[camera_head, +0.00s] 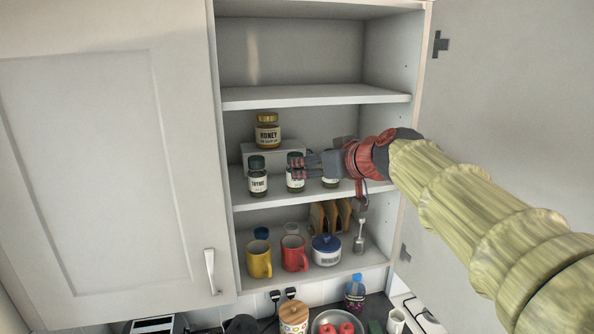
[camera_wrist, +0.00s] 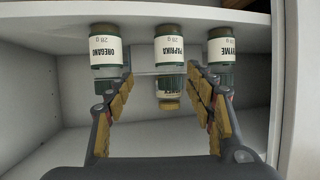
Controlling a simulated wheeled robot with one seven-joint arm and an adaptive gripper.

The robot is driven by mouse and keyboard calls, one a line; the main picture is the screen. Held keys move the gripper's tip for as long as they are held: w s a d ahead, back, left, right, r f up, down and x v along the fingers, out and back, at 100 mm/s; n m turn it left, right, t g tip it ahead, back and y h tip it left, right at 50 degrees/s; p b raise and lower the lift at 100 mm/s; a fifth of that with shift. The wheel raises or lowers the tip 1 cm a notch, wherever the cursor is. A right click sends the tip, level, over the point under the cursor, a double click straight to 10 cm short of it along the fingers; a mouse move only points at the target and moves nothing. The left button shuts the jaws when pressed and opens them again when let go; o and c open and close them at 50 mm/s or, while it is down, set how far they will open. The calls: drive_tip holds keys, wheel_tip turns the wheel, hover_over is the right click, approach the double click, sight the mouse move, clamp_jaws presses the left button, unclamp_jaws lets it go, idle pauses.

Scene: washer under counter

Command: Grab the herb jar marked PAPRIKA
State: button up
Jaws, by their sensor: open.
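The PAPRIKA jar (camera_wrist: 168,48) is a small glass jar with a white label and dark green lid. In the wrist view it appears upside down, centred between the fingertips of my gripper (camera_wrist: 160,72). Both fingers are spread, with a visible gap on each side of the jar. In the head view the paprika jar (camera_head: 294,184) stands upright on the middle shelf, partly hidden by my gripper (camera_head: 297,165), which reaches in from the right. The exact depth between fingertips and jar is hard to tell.
The THYME jar (camera_head: 257,178) and OREGANO jar (camera_wrist: 105,48) stand on either side, close to the fingers. A HONEY jar (camera_head: 268,131) sits on a white riser (camera_head: 290,149) behind. Mugs stand on the shelf below. The top shelf (camera_head: 315,96) is empty.

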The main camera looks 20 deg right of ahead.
drive_tip(key=shift+w+a+f+p, duration=0.25)
drive_tip(key=shift+w+a+p, duration=0.3)
drive_tip(key=shift+w+a, duration=0.4)
drive_tip(key=p+x, duration=0.2)
drive_tip(key=x, duration=0.2)
drive_tip(key=shift+w+a+f, duration=0.1)
drive_tip(key=shift+w, duration=0.15)
drive_tip(key=shift+c, duration=0.2)
drive_tip(key=c, duration=1.1)
drive_tip(key=shift+c, duration=0.7)
